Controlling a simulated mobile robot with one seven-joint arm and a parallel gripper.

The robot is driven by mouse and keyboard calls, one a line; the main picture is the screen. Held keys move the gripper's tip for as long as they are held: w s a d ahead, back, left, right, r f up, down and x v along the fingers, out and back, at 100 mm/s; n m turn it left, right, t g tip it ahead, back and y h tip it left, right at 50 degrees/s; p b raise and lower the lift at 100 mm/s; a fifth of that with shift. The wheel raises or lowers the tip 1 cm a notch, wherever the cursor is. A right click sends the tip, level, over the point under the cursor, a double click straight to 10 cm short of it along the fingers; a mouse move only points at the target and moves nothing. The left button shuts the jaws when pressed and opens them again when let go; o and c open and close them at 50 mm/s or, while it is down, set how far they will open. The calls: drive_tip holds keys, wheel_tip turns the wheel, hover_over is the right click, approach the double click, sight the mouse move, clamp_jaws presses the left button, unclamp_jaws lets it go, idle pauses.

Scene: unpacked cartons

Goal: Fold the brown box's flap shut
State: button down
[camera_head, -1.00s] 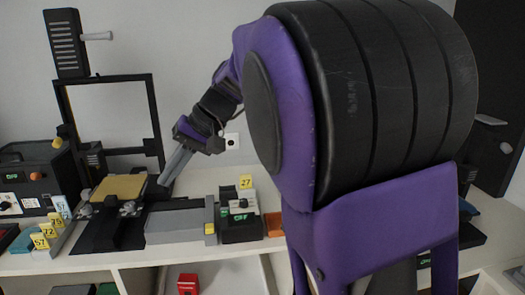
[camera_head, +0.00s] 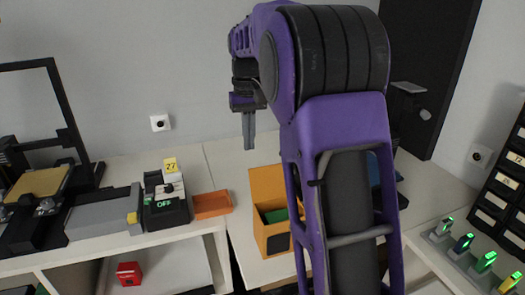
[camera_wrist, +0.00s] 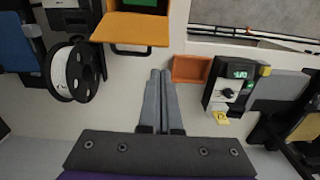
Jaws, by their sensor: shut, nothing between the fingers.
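The brown box (camera_head: 263,233), orange-brown in colour, stands on the white counter, partly hidden behind my arm in the head view. Its flap (camera_head: 267,182) is open and stands up at the back edge. Something green shows inside. In the wrist view the flap (camera_wrist: 130,28) is a flat orange panel at the top, with the box opening beyond it. My gripper (camera_head: 249,147) hangs above the counter, up and to the left of the flap, apart from it. In the wrist view its fingers (camera_wrist: 160,74) are together and empty, below and right of the flap.
An orange tray (camera_head: 212,204) and a black device (camera_head: 166,212) with a green display stand left of the box. A spool (camera_wrist: 78,72) is beside the box in the wrist view. Several lit green devices (camera_head: 484,262) sit at the right. The counter between tray and box is bare.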

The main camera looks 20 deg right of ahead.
sight(254, 182)
drive_tip(key=shift+f, duration=4.85)
drive_tip(key=s, duration=0.1)
drive_tip(key=s+r, duration=0.2)
drive_tip(key=s, duration=0.1)
drive_tip(key=shift+a+r, duration=0.1)
drive_tip(key=shift+a, duration=0.05)
drive_tip(key=shift+s, duration=0.4)
drive_tip(key=s+b, duration=0.2)
drive_tip(key=s, duration=0.1)
drive_tip(key=shift+s, duration=0.15)
drive_tip(key=s+f+b, duration=0.3)
wheel_tip(254, 182, up, 10)
drive_tip(key=p, duration=0.5)
drive_tip(key=shift+s, duration=0.4)
drive_tip(key=shift+a+r, duration=0.1)
